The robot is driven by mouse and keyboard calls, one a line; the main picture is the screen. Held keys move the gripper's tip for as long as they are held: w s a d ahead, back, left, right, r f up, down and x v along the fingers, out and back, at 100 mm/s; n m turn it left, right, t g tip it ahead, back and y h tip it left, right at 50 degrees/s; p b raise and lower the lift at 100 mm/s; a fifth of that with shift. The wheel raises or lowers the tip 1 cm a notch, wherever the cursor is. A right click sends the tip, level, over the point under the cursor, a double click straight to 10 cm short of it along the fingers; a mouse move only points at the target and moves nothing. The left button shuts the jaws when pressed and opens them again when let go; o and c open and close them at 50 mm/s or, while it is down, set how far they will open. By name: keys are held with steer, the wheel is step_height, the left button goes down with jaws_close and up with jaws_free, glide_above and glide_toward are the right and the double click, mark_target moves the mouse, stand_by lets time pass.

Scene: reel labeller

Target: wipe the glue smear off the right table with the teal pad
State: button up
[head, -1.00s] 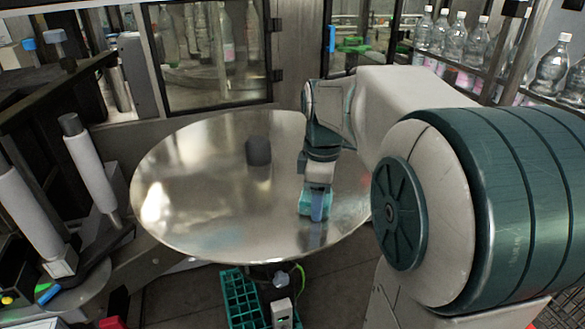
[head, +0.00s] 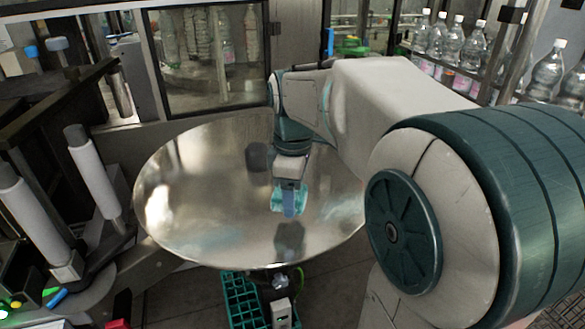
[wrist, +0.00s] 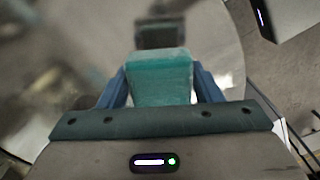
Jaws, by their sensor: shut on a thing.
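My gripper (head: 289,208) is shut on the teal pad (head: 289,198) and holds it above the round shiny metal table (head: 180,215). In the wrist view the teal pad (wrist: 160,78) sits between the two blue fingers of my gripper (wrist: 160,88). A dark reflection of the gripper and pad shows in the table top just in front of the pad, with a gap between. A faint bluish patch (head: 208,238) shows near the table's front left edge; I cannot tell whether it is the glue smear or a reflection.
White rollers (head: 93,175) stand to the left. A green crate (head: 242,300) is on the floor below the front edge. Bottles (head: 450,45) line the back right.

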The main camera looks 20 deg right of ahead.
steer(key=shift+r+p, duration=1.25)
steer(key=shift+r, duration=0.65)
steer(key=shift+f, duration=0.1)
